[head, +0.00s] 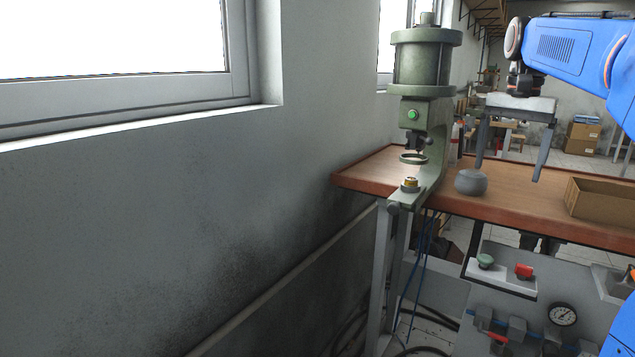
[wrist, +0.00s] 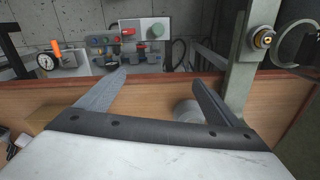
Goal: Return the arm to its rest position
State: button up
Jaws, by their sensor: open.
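My gripper (head: 510,150) hangs over the wooden workbench (head: 515,208) at the right of the head view, below my blue arm. Its two fingers point down and stand wide apart with nothing between them. In the wrist view the open gripper (wrist: 160,95) is over the bench top, a finger on each side. The fingers look clear of the bench. A grey round object (head: 471,182) stands on the bench, left of and below the fingers; it shows partly behind the right finger in the wrist view (wrist: 187,112).
A green pneumatic press (head: 424,60) stands at the bench's left end, close to the gripper. A cardboard box (head: 600,204) sits on the bench at right. A panel with a green button (head: 485,261), a red switch (head: 523,271) and a gauge (head: 562,314) is below the front edge.

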jog(key=s+a+f+n+t, duration=0.2)
jog(key=s+a+f+n, duration=0.2)
jog(key=s+f, duration=1)
jog(key=s+a+f+n+t, duration=0.2)
jog(key=s+a+f+n, duration=0.3)
jog(key=s+a+f, duration=0.4)
jog(key=s+f, duration=0.4)
jog(key=f, duration=0.1)
jog(key=shift+s+a+f, duration=0.25)
jog(key=shift+s+f, duration=0.05)
jog(key=shift+s, duration=0.1)
